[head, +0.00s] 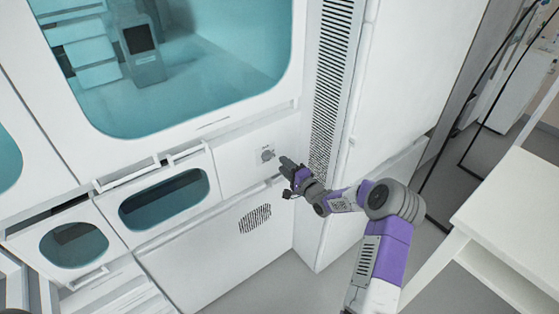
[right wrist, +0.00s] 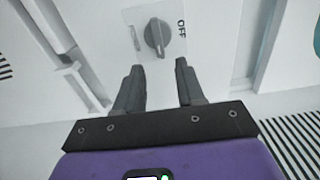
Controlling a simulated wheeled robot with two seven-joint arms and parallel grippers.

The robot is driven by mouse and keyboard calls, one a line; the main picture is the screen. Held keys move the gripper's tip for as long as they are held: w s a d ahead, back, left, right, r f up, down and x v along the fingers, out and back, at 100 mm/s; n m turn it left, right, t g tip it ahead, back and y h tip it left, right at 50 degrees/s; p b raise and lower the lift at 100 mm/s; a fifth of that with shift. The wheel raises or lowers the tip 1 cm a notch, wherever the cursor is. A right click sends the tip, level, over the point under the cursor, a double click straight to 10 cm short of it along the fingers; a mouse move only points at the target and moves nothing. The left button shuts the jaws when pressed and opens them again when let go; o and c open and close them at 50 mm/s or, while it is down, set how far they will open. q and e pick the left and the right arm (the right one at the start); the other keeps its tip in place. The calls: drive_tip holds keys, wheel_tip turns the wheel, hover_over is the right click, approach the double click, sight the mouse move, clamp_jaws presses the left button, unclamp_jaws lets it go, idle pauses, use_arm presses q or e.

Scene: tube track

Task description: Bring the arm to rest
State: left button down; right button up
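My right arm, purple and white, reaches from the bottom right of the head view towards the white cabinet front. Its gripper (head: 287,168) is close to a grey rotary knob (head: 267,155) on a white panel. In the right wrist view the two dark fingers of the right gripper (right wrist: 160,85) stand apart with nothing between them. The knob (right wrist: 157,38) is just beyond the fingertips, with a gap. Its pointer lies along the picture's vertical, and the word OFF is printed to its right. My left gripper does not show.
The white cabinet has a large teal window (head: 190,90), smaller windowed drawers with handles (head: 165,200) and a vent grille (head: 255,218). A tall slotted panel (head: 332,80) stands right of the knob. A white table (head: 515,215) is at the right, with grey floor between.

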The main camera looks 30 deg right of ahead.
drive_tip(key=shift+s, duration=1.2)
drive_tip(key=s+a+f+n+g+y, duration=0.1)
drive_tip(key=s+a+f+n+g, duration=0.25)
drive_tip(key=a+f, duration=0.55)
drive_tip(key=s+a+f+n+g+y, duration=0.1)
drive_tip(key=s+a+f+n+g, duration=0.2)
drive_tip(key=a+f, duration=0.65)
drive_tip(key=s+a+f+n+g, duration=0.3)
drive_tip(key=s+a, duration=0.4)
drive_tip(key=s, duration=0.5)
drive_tip(key=s+a+f+n+g, duration=0.3)
drive_tip(key=s+a+n+g, duration=0.2)
drive_tip(key=s, duration=0.7)
drive_tip(key=a+g, duration=0.2)
drive_tip(key=g, duration=0.1)
drive_tip(key=shift+s+a+y, duration=0.15)
drive_tip(key=shift+s+y, duration=0.15)
drive_tip(key=shift+s, duration=0.1)
drive_tip(key=shift+a, duration=0.1)
